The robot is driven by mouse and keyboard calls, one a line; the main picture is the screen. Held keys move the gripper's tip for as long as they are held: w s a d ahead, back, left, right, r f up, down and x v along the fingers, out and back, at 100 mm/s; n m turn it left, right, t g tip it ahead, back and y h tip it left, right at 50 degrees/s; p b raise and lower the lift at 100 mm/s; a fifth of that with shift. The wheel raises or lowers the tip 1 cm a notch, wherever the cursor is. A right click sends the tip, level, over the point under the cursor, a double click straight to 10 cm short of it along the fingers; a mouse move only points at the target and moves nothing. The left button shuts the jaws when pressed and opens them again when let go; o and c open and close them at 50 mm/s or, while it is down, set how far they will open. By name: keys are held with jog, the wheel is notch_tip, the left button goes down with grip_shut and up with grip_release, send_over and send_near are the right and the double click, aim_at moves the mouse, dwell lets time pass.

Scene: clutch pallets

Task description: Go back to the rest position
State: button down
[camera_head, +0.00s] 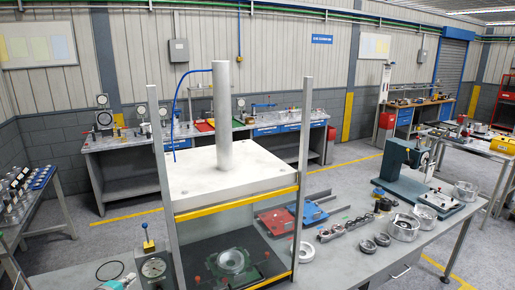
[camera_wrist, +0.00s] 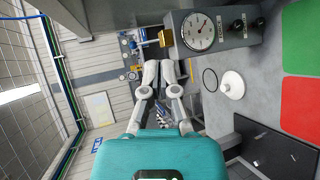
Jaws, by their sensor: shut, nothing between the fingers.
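My gripper (camera_wrist: 160,68) fills the lower middle of the wrist view, with a teal body and two grey fingers close together. It is shut, with nothing visible between the fingertips. In the wrist view it is close to a grey gauge box (camera_wrist: 235,38) with a round dial and a yellow block at its edge. A small teal part of my gripper shows at the bottom left of the head view, beside the same gauge box (camera_head: 155,282). Its fingertips are not clear there.
A press with a white plate (camera_head: 230,178) and tall posts stands on the near bench. Red (camera_head: 275,221) and blue (camera_head: 318,213) pallets lie behind it, metal rings (camera_head: 368,246) to its right. In the wrist view, a black ring (camera_wrist: 210,80) and white disc (camera_wrist: 232,85) lie near the gauge.

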jog(key=w+d+f+m+g+h+b, duration=0.1)
jog(key=w+d+f+m+g+b, duration=0.2)
jog(key=d, duration=0.7)
jog(key=w+d+f+m+g+h, duration=0.1)
jog(key=w+d+f+m+g, duration=0.2)
jog(key=d+f, duration=0.5)
jog(key=w+d+f+m+g+h+b, duration=0.15)
jog(key=w+d, duration=0.25)
jog(key=d, duration=0.8)
jog(key=s+d+f+m+g+y+b, duration=0.1)
jog(key=s+d+f+m+g+b, duration=0.1)
jog(key=d, duration=0.7)
jog(key=s+d+f+m+g+y+b, duration=0.2)
jog(key=d+f+m, duration=0.3)
jog(key=d, duration=0.4)
jog(key=s+d+f+m+g+y+b, duration=0.1)
jog(key=s+d+f+m+g+b, duration=0.1)
jog(key=d, duration=0.7)
notch_tip(320, 180, down, 2)
jog(key=shift+s+d+f+m+y+b, duration=0.1)
jog(key=shift+s+d+m+y+b, duration=0.2)
jog(key=shift+s+m, duration=0.5)
jog(key=shift+a+g, duration=0.15)
jog(key=shift+g, duration=0.1)
